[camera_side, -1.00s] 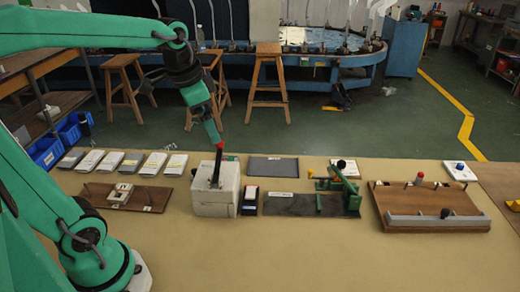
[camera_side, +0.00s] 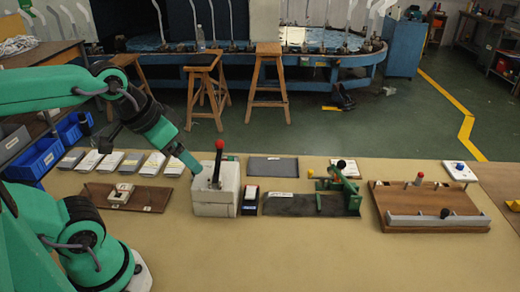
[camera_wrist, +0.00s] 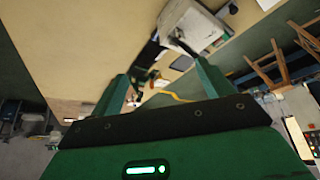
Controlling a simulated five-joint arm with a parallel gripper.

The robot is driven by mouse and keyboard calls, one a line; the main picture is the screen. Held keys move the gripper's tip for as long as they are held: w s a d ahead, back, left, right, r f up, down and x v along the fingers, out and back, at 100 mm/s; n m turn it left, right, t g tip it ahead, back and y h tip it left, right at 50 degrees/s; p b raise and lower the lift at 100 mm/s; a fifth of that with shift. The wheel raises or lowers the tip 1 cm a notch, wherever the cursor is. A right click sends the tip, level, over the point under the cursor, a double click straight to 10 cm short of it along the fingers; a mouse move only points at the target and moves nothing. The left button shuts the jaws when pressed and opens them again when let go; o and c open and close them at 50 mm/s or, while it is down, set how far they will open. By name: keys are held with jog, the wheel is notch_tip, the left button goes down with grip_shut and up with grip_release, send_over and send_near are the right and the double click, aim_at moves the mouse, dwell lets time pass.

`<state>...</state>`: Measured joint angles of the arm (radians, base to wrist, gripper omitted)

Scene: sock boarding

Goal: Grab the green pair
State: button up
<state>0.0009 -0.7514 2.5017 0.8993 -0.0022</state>
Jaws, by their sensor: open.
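I cannot make out a green pair of socks in either view. My gripper (camera_side: 190,163) is at the upper left of a white box (camera_side: 215,200) with a black lever and red knob (camera_side: 219,145). In the side view its tip overlaps the box's top left edge; I cannot tell whether they touch. The wrist view shows the two green fingers (camera_wrist: 162,88) apart with nothing held between them. The white box (camera_wrist: 190,25) also shows there, beyond the fingertips.
Several flat pale packets (camera_side: 112,161) lie in a row at the table's back left. A brown board (camera_side: 152,203) lies in front. Right of the box stand a black block (camera_side: 249,200), a green fixture (camera_side: 340,190) and a wooden tray (camera_side: 380,205). The table's front is clear.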

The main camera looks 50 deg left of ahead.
dwell(0.3)
jog(key=n+g, duration=0.6)
jog(key=n, duration=0.3)
send_over(223, 159)
jog(key=d, duration=0.2)
jog(key=f, duration=1.4)
jog(key=shift+s+a+f, duration=0.1)
jog(key=shift+s+a, duration=0.15)
jog(key=shift+s, duration=0.15)
jog(key=shift+a+f, duration=0.2)
jog(key=shift+s+d+f, duration=0.1)
jog(key=shift+d+f, duration=0.05)
jog(key=shift+f, duration=3.75)
jog(key=c, duration=1.1)
